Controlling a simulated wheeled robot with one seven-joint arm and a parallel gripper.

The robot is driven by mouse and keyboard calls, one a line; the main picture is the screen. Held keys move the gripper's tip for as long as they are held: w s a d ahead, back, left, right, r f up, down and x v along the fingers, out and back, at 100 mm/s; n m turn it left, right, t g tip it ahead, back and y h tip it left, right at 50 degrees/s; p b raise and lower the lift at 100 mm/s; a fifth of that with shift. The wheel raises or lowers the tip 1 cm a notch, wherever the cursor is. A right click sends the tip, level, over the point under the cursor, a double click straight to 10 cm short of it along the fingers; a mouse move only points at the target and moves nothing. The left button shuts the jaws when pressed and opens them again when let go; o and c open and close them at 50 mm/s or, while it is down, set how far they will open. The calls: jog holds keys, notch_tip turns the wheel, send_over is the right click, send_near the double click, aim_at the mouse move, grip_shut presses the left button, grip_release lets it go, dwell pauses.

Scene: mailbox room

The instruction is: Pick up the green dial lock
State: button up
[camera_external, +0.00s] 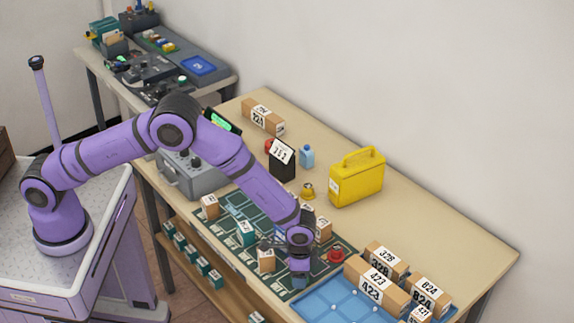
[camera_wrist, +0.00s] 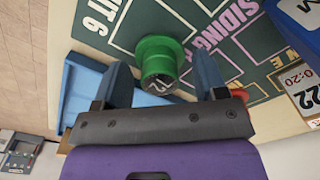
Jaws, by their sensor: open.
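The green dial lock (camera_wrist: 158,52) is a short green cylinder with a wider rim, seen in the wrist view. It stands on the dark green marked mat (camera_wrist: 118,20). My gripper (camera_wrist: 161,62) is open, with one blue finger on each side of the lock and gaps on both sides. The jaws are not closed on it. In the external view my gripper (camera_external: 299,272) points down at the front part of the mat. I cannot make out the lock there; my gripper and wrist seem to hide it.
A blue tray (camera_external: 333,296) and numbered boxes (camera_external: 379,287) lie right of my gripper. A red knob (camera_external: 335,255) and a small box (camera_external: 266,260) are close by. A yellow can (camera_external: 357,181) stands further back. The table's back right is clear.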

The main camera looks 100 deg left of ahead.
jog(key=c, duration=1.1)
jog(key=shift+o, duration=0.2)
